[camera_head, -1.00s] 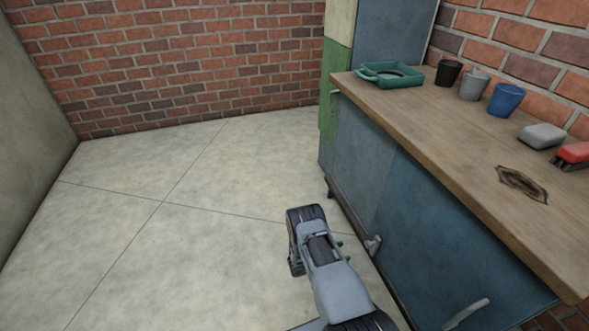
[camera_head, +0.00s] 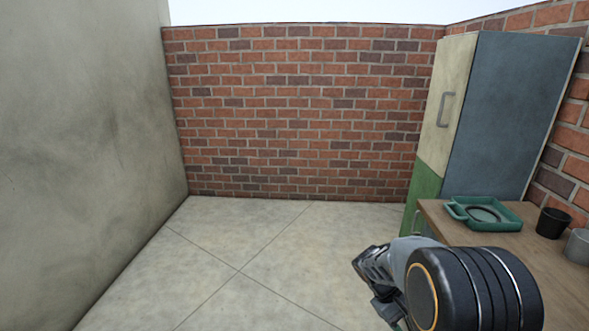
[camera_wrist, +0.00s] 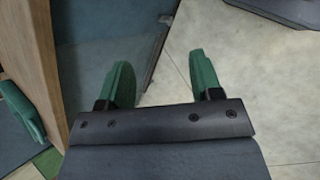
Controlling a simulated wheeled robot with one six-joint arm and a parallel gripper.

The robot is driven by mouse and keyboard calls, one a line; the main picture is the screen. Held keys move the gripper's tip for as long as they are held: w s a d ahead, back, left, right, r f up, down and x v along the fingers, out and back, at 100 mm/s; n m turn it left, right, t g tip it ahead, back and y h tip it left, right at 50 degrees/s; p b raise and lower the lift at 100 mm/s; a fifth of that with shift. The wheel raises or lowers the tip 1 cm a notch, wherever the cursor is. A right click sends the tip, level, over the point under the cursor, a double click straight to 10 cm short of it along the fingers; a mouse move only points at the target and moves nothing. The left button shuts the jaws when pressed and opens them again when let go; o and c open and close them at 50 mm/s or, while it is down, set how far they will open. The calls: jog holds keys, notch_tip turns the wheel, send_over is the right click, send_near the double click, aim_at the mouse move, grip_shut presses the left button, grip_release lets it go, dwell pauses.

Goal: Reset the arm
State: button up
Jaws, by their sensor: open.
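My gripper shows in the wrist view (camera_wrist: 163,85) with its two green fingers spread apart and nothing between them. Below the fingers lie bare floor and the lower front of the blue cabinet. In the head view my arm reaches up at the lower right, in front of the counter's near left end. The fingers themselves are hidden behind the arm there.
The wooden counter (camera_head: 535,265) stands at right, bearing a green tray (camera_head: 510,216), a black cup (camera_head: 552,223) and a grey cup (camera_head: 579,246). A tall cabinet (camera_head: 510,110) stands behind it. The floor (camera_head: 205,265) at left is clear up to the brick wall (camera_head: 290,110).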

jog(key=s+a+r+m+t+y+p, duration=0.2)
jog(key=s+a+r+t+y+p, duration=0.1)
jog(key=r, duration=0.8)
jog(key=s+a+r+m+t+y+p, duration=0.2)
jog(key=s+a+r+t+y+p, duration=0.2)
jog(key=r, duration=0.7)
jog(key=s+a+p, duration=0.2)
jog(key=a+p, duration=0.1)
jog(key=a, duration=0.1)
jog(key=shift+a+r, duration=0.15)
jog(key=shift+r, duration=0.15)
